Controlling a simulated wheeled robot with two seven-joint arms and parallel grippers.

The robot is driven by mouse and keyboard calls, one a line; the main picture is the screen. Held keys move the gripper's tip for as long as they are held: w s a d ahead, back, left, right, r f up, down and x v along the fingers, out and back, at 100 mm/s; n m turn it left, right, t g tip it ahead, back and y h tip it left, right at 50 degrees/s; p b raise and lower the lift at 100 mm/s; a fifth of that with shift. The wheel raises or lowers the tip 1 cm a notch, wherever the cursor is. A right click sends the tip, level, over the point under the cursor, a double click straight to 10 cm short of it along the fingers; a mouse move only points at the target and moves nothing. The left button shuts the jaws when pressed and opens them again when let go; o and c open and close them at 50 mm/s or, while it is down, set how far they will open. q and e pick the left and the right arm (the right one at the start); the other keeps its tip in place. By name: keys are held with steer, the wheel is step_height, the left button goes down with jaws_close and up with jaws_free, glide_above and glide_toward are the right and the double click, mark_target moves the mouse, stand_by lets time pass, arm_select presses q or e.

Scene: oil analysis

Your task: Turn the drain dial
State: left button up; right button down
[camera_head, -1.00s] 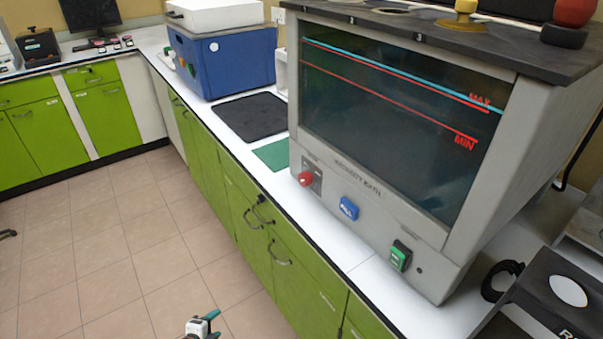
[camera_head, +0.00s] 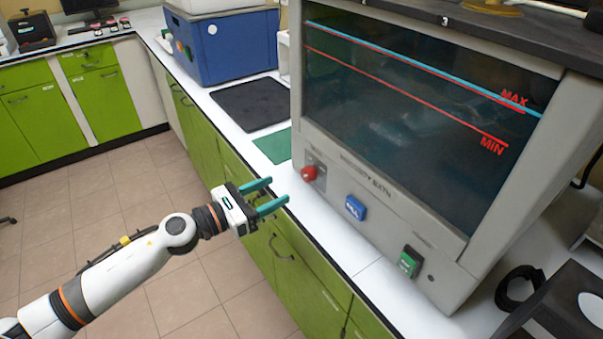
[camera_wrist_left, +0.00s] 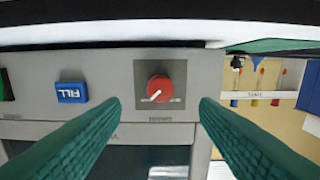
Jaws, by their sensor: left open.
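The drain dial is a red round knob (camera_head: 309,173) on the lower left front of the grey viscosity bath (camera_head: 400,210). In the left wrist view the red knob (camera_wrist_left: 160,88) sits on a dark square plate with a white pointer line. My left gripper (camera_head: 279,191) is open, its two green fingers pointing at the dial from a short way in front. In the left wrist view the dial appears between the fingertips (camera_wrist_left: 160,102), apart from both. My right gripper is not in view.
A blue FILL button (camera_head: 355,208) and a green switch (camera_head: 410,262) are to the dial's right on the same panel. A green mat (camera_head: 274,146) and a black mat (camera_head: 250,107) lie left on the white counter. Green cabinets stand below my left gripper.

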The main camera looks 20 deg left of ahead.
mark_target(304, 177)
arm_select(q)
steer(key=p+x, duration=0.2)
steer(key=x, duration=0.5)
steer(key=shift+w+r, duration=0.1)
steer(key=shift+w+d, duration=0.45)
steer(key=shift+w, duration=0.05)
steer(key=shift+c, duration=0.4)
steer(key=c, duration=0.9)
